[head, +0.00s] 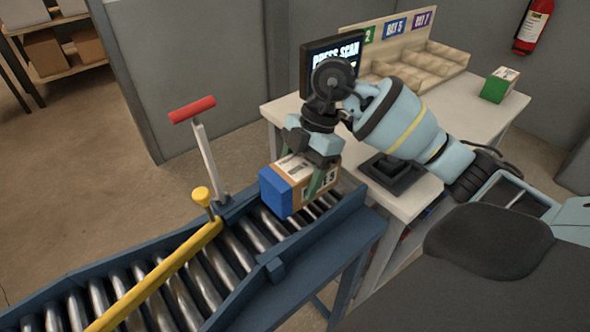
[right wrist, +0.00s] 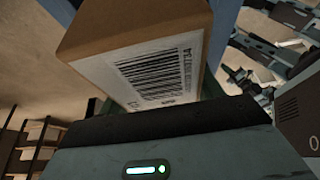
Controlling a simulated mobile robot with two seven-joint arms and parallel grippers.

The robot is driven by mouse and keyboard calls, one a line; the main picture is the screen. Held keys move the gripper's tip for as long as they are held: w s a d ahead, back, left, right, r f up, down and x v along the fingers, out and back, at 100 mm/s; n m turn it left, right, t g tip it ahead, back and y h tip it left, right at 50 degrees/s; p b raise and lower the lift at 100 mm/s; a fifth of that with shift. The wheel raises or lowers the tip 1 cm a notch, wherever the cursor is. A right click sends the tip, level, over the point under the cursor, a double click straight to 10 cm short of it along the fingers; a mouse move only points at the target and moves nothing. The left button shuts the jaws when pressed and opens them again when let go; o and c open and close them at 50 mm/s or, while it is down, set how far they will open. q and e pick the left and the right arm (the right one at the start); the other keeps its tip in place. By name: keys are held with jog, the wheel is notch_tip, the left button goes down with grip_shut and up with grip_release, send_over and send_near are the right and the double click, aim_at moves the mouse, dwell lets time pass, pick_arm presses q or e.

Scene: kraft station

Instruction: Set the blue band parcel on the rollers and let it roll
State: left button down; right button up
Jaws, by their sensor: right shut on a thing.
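The blue band parcel (head: 288,187) is a brown carton with a blue end and a white label on top. It is at the upper right end of the roller conveyor (head: 240,248), over or on the rollers; I cannot tell whether it touches them. My right gripper (head: 315,175) is shut on the parcel from above, with a finger showing on its near side. In the right wrist view the carton (right wrist: 85,45) fills the space before the gripper, its barcode label facing the camera. My left gripper is not in view.
A yellow bar (head: 160,272) crosses the conveyor, left of the parcel. A red-handled lever (head: 193,110) stands by the far rail. Behind is a white table (head: 470,108) with a screen (head: 333,62), a bay rack and a green-banded box (head: 499,85).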

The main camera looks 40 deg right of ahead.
notch_tip(320, 180, down, 2)
jog(key=shift+f+b, duration=0.25)
jog(key=shift+b, duration=0.65)
jog(key=shift+d+f+b, duration=0.1)
jog(key=shift+f+b, duration=0.15)
jog(key=shift+b, duration=0.05)
jog(key=o, duration=1.3)
jog(key=shift+p+v, duration=0.35)
jog(key=shift+v, duration=3.6)
